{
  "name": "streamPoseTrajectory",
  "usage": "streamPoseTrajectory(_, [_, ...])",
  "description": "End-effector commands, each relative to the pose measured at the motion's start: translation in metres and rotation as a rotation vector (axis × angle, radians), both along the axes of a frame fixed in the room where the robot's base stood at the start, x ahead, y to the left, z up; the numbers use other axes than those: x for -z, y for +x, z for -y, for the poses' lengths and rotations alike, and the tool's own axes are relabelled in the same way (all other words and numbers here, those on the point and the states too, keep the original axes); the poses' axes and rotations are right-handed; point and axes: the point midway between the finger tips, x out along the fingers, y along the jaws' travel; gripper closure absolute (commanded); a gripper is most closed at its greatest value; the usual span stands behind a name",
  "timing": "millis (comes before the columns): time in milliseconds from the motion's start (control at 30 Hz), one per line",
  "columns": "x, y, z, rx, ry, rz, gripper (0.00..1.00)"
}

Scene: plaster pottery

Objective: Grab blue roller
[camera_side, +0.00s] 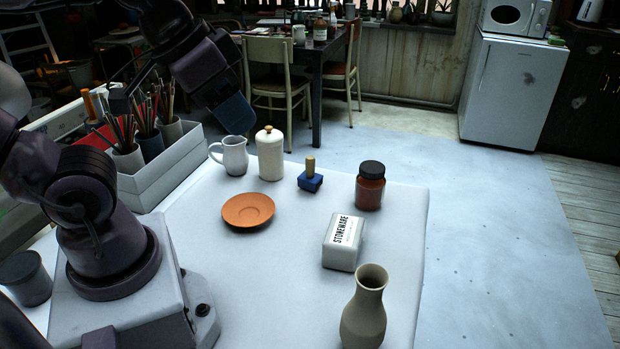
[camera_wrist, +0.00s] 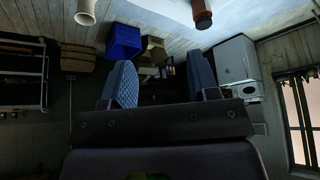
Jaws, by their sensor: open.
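The blue roller (camera_side: 311,182), a small blue block with an upright wooden handle, stands on the white table in the side view. It is between the cream lidded jar and the dark-capped red-brown jar. I do not see it in the wrist view. My gripper (camera_side: 236,114) is raised above the table's back left, up and left of the roller and apart from it. In the wrist view, its two blue fingers (camera_wrist: 160,64) are spread with nothing between them.
On the white table (camera_side: 275,290) are a pitcher (camera_side: 234,156), lidded jar (camera_side: 270,155), orange saucer (camera_side: 248,211), red-brown jar (camera_side: 370,188), stoneware block (camera_side: 343,244) and vase (camera_side: 364,315). A grey tray (camera_side: 165,170) with brush cups stands left. The table's middle is clear.

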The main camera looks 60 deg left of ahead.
Motion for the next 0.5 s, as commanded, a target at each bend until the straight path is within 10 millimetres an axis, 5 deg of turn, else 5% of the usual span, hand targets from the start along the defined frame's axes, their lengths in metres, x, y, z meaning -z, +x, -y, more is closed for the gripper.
streamPoseTrajectory(233, [0.008, 0.002, 0.002, 0.013, 0.0, -0.038, 0.45])
streamPoseTrajectory(500, [0.061, 0.031, -0.005, 0.069, 0.08, -0.334, 0.45])
